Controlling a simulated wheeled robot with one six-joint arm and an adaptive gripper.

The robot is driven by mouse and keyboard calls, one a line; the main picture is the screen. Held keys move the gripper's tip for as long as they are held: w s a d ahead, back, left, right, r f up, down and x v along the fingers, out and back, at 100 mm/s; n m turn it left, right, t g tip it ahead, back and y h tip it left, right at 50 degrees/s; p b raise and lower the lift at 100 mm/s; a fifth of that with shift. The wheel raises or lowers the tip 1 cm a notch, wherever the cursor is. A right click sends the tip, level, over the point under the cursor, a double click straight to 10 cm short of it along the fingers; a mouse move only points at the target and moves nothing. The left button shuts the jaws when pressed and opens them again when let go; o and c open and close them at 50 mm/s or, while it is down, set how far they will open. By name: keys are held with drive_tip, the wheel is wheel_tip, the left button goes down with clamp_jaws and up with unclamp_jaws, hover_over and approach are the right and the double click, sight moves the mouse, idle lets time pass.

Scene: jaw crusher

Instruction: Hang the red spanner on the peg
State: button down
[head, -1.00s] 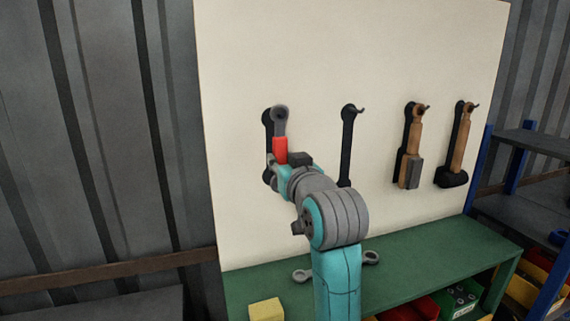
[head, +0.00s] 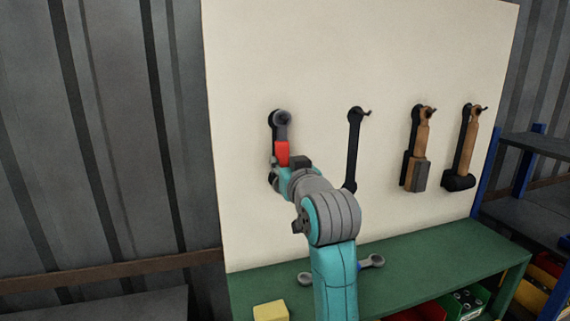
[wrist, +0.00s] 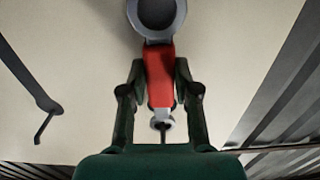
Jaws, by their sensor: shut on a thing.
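The red spanner (head: 282,153) is upright in front of the pegboard, with its grey ring end (head: 282,118) up. In the wrist view, my gripper (wrist: 159,78) is shut on the red handle (wrist: 160,62), one finger on each side, and the ring end (wrist: 157,14) is beyond the fingertips. In the head view, my gripper (head: 283,173) is low on the spanner. The ring overlaps the top of the leftmost black tool outline (head: 272,120). The peg there is hidden, so I cannot tell whether the ring is around it.
On the green bench (head: 430,265) lie a yellow block (head: 270,311) and a blue-handled spanner (head: 370,262), partly behind my arm.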

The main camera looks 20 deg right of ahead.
idle(0.4)
drive_tip(key=c, duration=0.8)
unclamp_jaws()
drive_tip(key=shift+o, duration=0.2)
